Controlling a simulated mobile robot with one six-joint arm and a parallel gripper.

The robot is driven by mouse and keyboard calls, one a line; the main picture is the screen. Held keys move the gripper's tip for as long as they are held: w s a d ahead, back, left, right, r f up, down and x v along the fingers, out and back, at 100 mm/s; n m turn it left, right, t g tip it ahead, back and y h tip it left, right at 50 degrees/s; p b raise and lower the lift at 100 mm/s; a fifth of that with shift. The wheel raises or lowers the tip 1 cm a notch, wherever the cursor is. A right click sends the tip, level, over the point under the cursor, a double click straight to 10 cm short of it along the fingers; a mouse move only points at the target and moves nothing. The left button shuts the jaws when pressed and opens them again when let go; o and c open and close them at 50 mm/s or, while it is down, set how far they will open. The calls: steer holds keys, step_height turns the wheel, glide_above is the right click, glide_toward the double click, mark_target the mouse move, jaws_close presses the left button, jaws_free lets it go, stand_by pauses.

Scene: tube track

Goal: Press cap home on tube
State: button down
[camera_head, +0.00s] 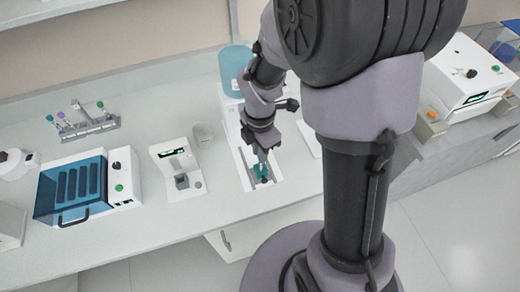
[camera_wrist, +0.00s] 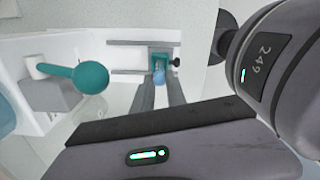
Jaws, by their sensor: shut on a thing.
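A small blue cap (camera_wrist: 159,77) shows between the fingertips of my gripper (camera_wrist: 158,90) in the wrist view. The gripper is shut on it. Just beyond it is a teal holder (camera_wrist: 162,58) with a black knob (camera_wrist: 176,62) on its right side, set between grey rails. In the head view my gripper (camera_head: 262,160) points down at the teal holder (camera_head: 261,172) on a white bench device (camera_head: 247,199). I cannot make out the tube under the cap, nor whether the cap is fully seated.
A teal round-ended lever (camera_wrist: 88,77) stands left of the holder. On the bench, left of the device, are a small display unit (camera_head: 178,168), a beaker (camera_head: 203,134), a blue-lidded box (camera_head: 75,190) and a tube rack (camera_head: 90,126). A white machine (camera_head: 465,75) stands right.

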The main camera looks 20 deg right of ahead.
steer(key=shift+f, duration=0.15)
steer(key=c, duration=1.3)
jaws_free()
step_height(320, 180, up, 18)
steer(key=p, duration=0.5)
steer(key=shift+f+p, duration=0.25)
steer(key=shift+p, duration=0.1)
